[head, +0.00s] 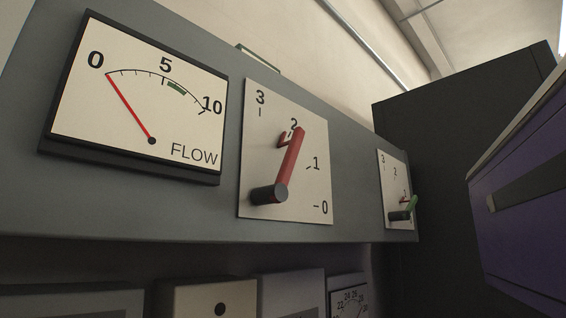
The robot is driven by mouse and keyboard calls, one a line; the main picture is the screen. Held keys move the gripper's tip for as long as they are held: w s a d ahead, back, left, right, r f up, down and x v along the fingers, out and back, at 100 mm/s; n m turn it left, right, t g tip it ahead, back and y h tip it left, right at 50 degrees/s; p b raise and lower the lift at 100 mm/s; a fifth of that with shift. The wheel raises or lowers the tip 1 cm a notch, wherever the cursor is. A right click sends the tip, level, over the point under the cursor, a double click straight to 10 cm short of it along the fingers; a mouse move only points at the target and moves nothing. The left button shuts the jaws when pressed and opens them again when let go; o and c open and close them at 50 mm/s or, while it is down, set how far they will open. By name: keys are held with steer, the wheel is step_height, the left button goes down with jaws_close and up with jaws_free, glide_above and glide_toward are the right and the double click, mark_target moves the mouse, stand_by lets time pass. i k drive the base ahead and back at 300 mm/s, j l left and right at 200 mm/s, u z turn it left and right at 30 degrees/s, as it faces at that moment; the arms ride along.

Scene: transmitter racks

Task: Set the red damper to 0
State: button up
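The red damper (290,163) is a red lever on a white plate (256,130) marked 3, 2, 1, 0 from top left to bottom right. A dark cylindrical hub (268,194) sits at its lower end. The lever slants up and slightly right, and its top end is by the 2 mark. A small red piece bends back toward the plate there. The 0 mark (321,208) is at the plate's lower right. My gripper is not in view, and nothing touches the lever.
A FLOW gauge (130,100) left of the plate has its red needle at 0. A second plate (387,172) with a green lever (411,208) is to the right. A dark cabinet (430,140) and a purple panel (520,215) stand further right. Boxes and another dial (348,300) sit below.

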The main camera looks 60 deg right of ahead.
mark_target(278, 193)
steer(key=j, duration=0.55)
steer(key=k+j+z, duration=0.15)
steer(key=j, duration=0.35)
steer(key=k+j, duration=0.1)
steer(key=j, duration=0.45)
steer(key=z, duration=0.05)
